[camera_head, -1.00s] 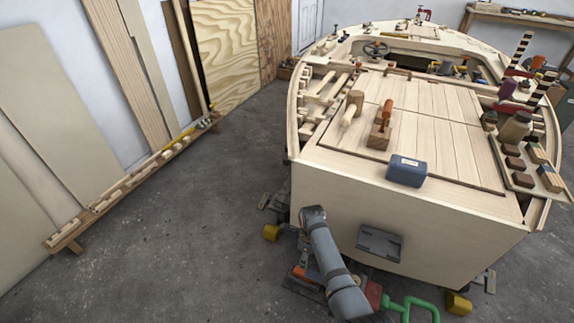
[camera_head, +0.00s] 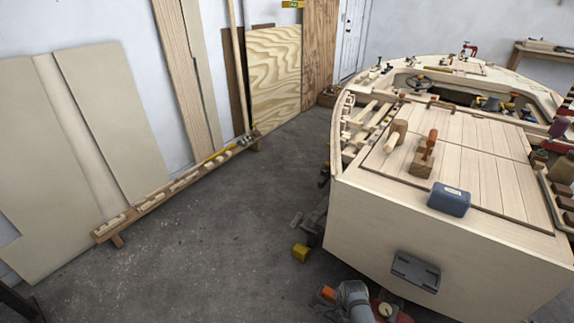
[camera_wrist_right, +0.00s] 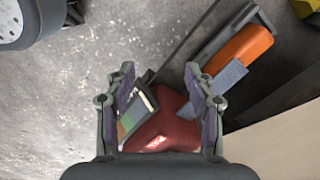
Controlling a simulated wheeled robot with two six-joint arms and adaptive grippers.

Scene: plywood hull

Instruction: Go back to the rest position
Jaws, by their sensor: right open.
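My right gripper (camera_wrist_right: 160,72) is open in the right wrist view, with its two fingers apart and nothing visibly gripped. It points down toward the grey floor (camera_wrist_right: 75,95). A red object (camera_wrist_right: 168,125) shows between the lower parts of the fingers, seemingly beyond them; I cannot tell its distance. A tool with an orange part (camera_wrist_right: 240,50) lies to the upper right of the fingers. In the head view only a grey arm link of mine shows at the bottom edge, in front of the hull's flat end. My left gripper is not in view.
The plywood hull (camera_head: 400,235) fills the right side, with a blue box (camera_head: 449,201), an orange-handled tool (camera_head: 424,158) and a mallet (camera_head: 396,135) on its deck. Panels lean on the left wall behind a low wooden rail (camera_head: 165,190). The floor between is mostly clear.

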